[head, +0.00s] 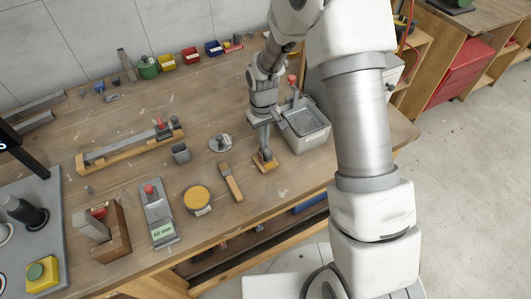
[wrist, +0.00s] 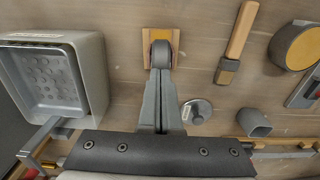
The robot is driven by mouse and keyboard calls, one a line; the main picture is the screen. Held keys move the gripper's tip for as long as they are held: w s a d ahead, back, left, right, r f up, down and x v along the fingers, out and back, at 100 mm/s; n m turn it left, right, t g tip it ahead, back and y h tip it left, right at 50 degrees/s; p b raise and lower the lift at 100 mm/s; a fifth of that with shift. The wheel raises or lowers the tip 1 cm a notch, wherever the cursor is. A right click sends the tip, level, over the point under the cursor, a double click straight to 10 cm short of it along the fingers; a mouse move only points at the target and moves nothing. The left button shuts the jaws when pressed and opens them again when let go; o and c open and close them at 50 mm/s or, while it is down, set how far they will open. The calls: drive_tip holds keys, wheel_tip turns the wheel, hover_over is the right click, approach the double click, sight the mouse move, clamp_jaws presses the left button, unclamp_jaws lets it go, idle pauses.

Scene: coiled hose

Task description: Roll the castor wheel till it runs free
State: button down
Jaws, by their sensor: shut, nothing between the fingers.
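The castor wheel (wrist: 161,50) is a dark grey wheel on a small wooden plate (wrist: 147,34) with an orange-yellow patch. In the head view the castor (head: 265,155) sits on the workbench, left of the grey basin, partly hidden by my gripper. My gripper (head: 264,148) points down at it from above. In the wrist view the fingers of my gripper (wrist: 161,70) are together and empty, with their tips at the wheel's near edge. I cannot tell whether the tips touch the wheel.
A grey basin (head: 328,137) stands close on the right. A brush (head: 231,183), a yellow round tin (head: 197,198), a metal disc with a knob (head: 220,142) and a grey cup (head: 181,153) lie to the left. The bench's front edge is near the castor.

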drive_tip(key=shift+s+d, duration=0.1)
drive_tip(key=shift+s, duration=0.1)
drive_tip(key=shift+s+d, duration=0.2)
drive_tip(key=shift+s, duration=0.3)
drive_tip(key=shift+s+d, duration=0.2)
drive_tip(key=shift+s, duration=0.25)
drive_tip(key=shift+w+a, duration=0.1)
drive_tip(key=shift+w, duration=0.1)
drive_tip(key=shift+w+a, duration=0.2)
drive_tip(key=shift+w, duration=0.3)
drive_tip(key=shift+w+a, duration=0.2)
drive_tip(key=shift+w, duration=0.25)
drive_tip(key=shift+s, duration=0.15)
drive_tip(key=shift+s+d+b, duration=0.2)
drive_tip(key=shift+s+d, duration=0.05)
drive_tip(key=shift+s, duration=0.25)
drive_tip(key=shift+s+d+b, duration=0.2)
drive_tip(key=shift+s+d, duration=0.05)
drive_tip(key=shift+s, duration=0.25)
drive_tip(key=shift+w+a, duration=0.1)
drive_tip(key=shift+w, duration=0.05)
drive_tip(key=shift+w+a, duration=0.2)
drive_tip(key=shift+w, duration=0.3)
drive_tip(key=shift+w+a, duration=0.2)
drive_tip(key=shift+w, duration=0.3)
drive_tip(key=shift+s, duration=0.1)
